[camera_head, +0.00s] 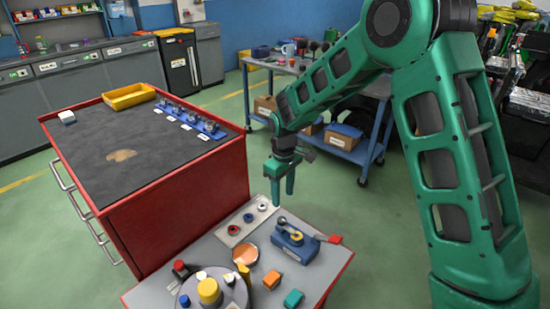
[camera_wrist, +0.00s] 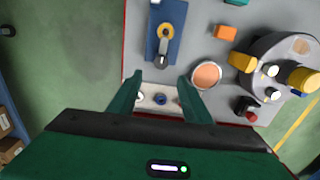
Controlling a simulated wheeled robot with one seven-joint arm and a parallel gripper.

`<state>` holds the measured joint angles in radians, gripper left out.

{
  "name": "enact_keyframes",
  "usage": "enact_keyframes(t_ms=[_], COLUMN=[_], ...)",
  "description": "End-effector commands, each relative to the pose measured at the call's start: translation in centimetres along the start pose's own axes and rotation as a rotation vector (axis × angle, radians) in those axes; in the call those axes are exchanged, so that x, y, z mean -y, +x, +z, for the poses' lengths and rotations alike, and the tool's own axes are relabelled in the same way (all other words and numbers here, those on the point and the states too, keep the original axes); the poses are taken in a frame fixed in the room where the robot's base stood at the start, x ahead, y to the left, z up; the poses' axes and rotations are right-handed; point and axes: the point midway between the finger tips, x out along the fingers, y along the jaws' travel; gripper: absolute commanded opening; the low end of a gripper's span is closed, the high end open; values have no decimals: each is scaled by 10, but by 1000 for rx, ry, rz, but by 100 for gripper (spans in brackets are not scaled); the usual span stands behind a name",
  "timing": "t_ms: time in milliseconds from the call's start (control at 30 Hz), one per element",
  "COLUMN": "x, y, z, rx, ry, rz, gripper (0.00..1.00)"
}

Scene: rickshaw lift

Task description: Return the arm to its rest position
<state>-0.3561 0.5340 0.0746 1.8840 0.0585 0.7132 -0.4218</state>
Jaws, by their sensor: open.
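My green arm comes in from the right in the head view, bent at the elbow. My gripper (camera_head: 281,190) points down above the far edge of the grey worktable (camera_head: 335,262). In the wrist view my gripper (camera_wrist: 160,90) shows two green fingers spread apart with nothing between them. Beyond the fingertips a pale strip with small rings (camera_wrist: 158,98) lies on the worktable below. The fingers touch nothing that I can see.
A blue fixture (camera_head: 295,242), an orange block (camera_head: 272,279), a teal block (camera_head: 293,299), a copper-coloured dish (camera_head: 245,254) and a round grey unit with a yellow cap (camera_head: 209,291) stand on the worktable. A red cabinet (camera_head: 185,205) stands left. Open green floor lies behind.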

Motion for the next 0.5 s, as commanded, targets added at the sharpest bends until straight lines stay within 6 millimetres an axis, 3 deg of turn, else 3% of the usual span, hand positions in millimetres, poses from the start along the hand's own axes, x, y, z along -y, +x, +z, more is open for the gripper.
enact_keyframes(t_ms=[133, 233, 500], x=[-9, -26, -74], y=[-10, -29, -99], z=[11, 36, 155], rx=[0, 5, 21], ry=[30, 96, 392], rz=[7, 20, 59], gripper=[45, 45, 45])
